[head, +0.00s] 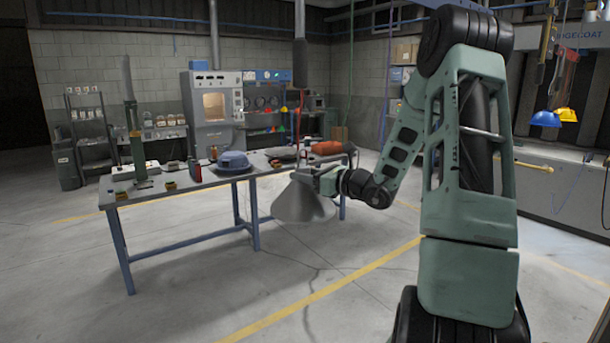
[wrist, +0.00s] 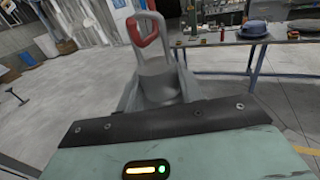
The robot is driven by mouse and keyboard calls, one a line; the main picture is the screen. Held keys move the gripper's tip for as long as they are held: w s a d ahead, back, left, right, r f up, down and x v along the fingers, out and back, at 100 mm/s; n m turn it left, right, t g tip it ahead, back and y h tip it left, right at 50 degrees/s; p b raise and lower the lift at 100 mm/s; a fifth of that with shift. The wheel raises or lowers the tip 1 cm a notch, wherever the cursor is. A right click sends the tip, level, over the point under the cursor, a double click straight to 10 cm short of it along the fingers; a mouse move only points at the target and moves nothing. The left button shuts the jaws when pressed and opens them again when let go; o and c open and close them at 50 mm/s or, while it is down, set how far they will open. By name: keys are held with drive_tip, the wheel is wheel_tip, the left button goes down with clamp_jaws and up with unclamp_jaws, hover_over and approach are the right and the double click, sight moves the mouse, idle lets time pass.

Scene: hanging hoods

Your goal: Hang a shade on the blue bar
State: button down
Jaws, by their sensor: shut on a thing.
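A grey cone-shaped shade (head: 305,203) hangs from my gripper (head: 327,180) in the head view, wide rim down, in front of the workbench and clear of the floor. In the wrist view the grey shade (wrist: 158,88) is straight ahead of the gripper, with a wire-like bail and a red grip (wrist: 143,30) rising above it. My gripper is shut on the shade near its top; the fingertips are mostly hidden.
A workbench (head: 200,182) with blue legs carries a blue bowl-shaped piece (head: 232,161) and small items. The floor between is open.

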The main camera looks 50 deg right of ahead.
drive_tip(key=shift+f+b, duration=0.5)
drive_tip(key=shift+f, duration=0.2)
drive_tip(key=c, duration=0.8)
unclamp_jaws()
drive_tip(key=shift+c, duration=0.2)
drive_tip(key=shift+s, duration=0.15)
drive_tip(key=s+d+b, duration=0.2)
drive_tip(key=s+b, duration=0.2)
drive_tip(key=s, duration=1.3)
drive_tip(key=shift+d+b, duration=0.35)
drive_tip(key=shift+d, duration=0.05)
